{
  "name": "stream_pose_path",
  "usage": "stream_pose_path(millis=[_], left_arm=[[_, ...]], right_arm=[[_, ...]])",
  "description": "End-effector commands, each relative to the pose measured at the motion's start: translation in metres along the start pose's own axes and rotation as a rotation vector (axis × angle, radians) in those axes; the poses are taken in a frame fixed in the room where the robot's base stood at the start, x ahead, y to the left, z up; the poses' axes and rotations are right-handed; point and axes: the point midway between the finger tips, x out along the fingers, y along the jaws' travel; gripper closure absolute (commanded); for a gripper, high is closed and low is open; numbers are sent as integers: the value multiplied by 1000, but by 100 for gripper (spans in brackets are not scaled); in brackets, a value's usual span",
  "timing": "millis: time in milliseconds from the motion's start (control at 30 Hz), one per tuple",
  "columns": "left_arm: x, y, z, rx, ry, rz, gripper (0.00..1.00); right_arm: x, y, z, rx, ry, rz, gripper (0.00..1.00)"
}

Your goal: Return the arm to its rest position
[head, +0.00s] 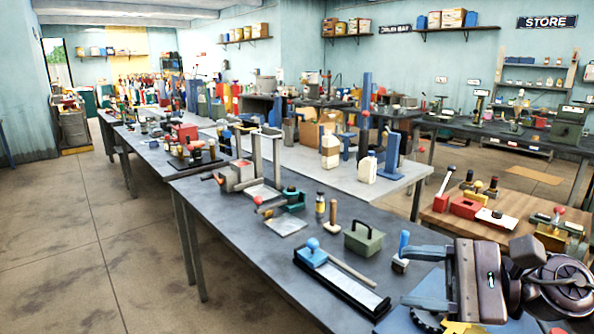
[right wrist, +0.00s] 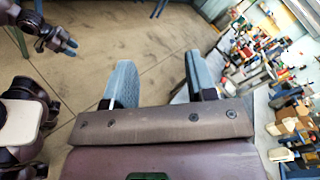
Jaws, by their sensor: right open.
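My right gripper (head: 428,278) is at the lower right of the head view, its two blue-grey fingers pointing left and spread apart. In the right wrist view its fingers (right wrist: 155,82) stand apart with only floor and a bench edge showing between them, and nothing held. What looks like my left gripper (right wrist: 70,48) shows small at the upper left of the right wrist view; its jaw gap is too small to judge. A white jug (head: 365,170) and a cream bottle (head: 330,150) stand upright on the pale bench, well away from my right gripper.
The dark bench (head: 240,235) carries a green box (head: 363,240), a blue-knobbed tool on a long tray (head: 345,284) and a blue-handled brush (head: 402,250) close to my right gripper. A wooden bench (head: 445,215) with red tools is at right. Open floor (head: 80,240) lies at left.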

Motion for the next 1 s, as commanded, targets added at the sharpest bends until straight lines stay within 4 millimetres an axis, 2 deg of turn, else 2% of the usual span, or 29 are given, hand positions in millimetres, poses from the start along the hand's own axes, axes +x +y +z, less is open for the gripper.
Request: stream_pose_path(millis=[100, 233, 367, 467, 567, 667, 767, 867, 900, 1000], left_arm=[[-3, 0, 5, -1, -10, -2, 57], [-5, -1, 8, -2, -17, -3, 57], [-5, -1, 8, -2, -16, -3, 57], [-4, 0, 6, -2, -14, -2, 57], [-3, 0, 5, -2, -10, -2, 57], [-2, 0, 3, -2, -7, -1, 57], [-1, 0, 1, -2, -3, -1, 57], [-1, 0, 0, -1, -1, 0, 57], [-1, 0, 0, -1, 0, 0, 57], [0, 0, -1, -2, 1, 0, 57]], right_arm=[[-1, -9, -4, 328, -92, -240, 49], [-14, -18, -19, 693, -196, -496, 49], [-35, -19, -44, 1050, -307, -748, 49], [-56, -10, -68, 1318, -402, -947, 49], [-78, 8, -95, 1582, -506, -1158, 49], [-100, 37, -121, 1833, -624, -1384, 49], [-120, 76, -144, 2059, -754, -1625, 49], [-137, 123, -161, 2251, -897, -1888, 49], [-142, 143, -165, -2224, 920, 1919, 49], [-151, 189, -170, -1945, 879, 1808, 49]])
